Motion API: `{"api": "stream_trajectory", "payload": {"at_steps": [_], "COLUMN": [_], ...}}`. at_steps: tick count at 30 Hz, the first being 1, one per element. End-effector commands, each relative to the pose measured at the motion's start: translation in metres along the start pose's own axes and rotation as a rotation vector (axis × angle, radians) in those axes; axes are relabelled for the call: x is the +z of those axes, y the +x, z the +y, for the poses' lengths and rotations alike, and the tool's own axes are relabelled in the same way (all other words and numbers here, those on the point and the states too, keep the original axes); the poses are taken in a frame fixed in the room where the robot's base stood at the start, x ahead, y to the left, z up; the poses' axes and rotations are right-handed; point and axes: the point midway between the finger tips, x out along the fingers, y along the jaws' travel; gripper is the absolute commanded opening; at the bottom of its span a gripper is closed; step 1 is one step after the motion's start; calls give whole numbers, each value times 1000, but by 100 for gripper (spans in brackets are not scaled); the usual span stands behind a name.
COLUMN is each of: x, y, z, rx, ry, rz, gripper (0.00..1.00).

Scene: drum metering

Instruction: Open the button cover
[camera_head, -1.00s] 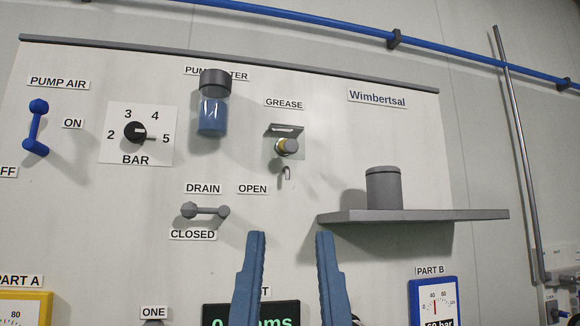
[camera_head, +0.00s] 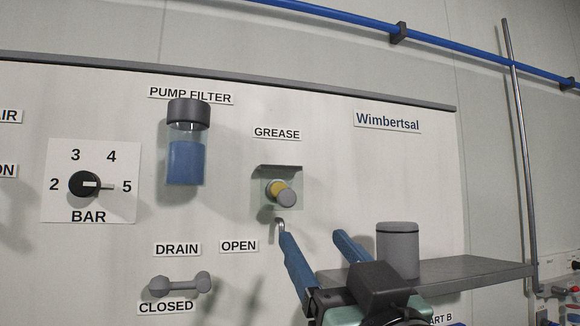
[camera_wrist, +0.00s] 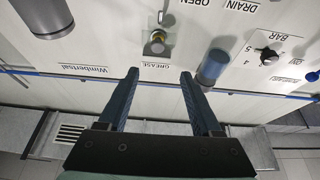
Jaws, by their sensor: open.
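Under the GREASE label, a fitting (camera_head: 282,193) with a yellow ring and a grey round end sticks out of the panel. A clear square plate (camera_head: 258,202) is around it, with a grey ledge (camera_head: 278,168) above and a small hook below. I cannot tell for sure that this is the button cover. My gripper (camera_head: 311,237) is open and empty, below and right of the fitting in the head view. The left fingertip overlaps the hook's lower end; contact cannot be told. In the upside-down wrist view, the fitting (camera_wrist: 157,42) lies ahead, between the finger lines and apart from them.
A shelf (camera_head: 470,270) carrying a grey canister (camera_head: 398,252) sticks out at right, close to my gripper. The pump filter (camera_head: 186,150), BAR knob (camera_head: 84,184) and drain handle (camera_head: 180,284) stand out from the panel at left.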

Motion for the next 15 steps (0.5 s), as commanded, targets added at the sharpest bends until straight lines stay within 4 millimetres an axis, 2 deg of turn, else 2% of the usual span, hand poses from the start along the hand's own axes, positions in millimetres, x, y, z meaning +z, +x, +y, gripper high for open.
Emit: {"api": "stream_trajectory", "payload": {"at_steps": [1,8,15], "x": [-5,-4,-6], "y": [4,20,70], "z": [5,6,5], "rx": [-1,-9,-9], "ry": [4,13,14], "rz": [-16,-30,-32], "gripper": [66,66,66]}}
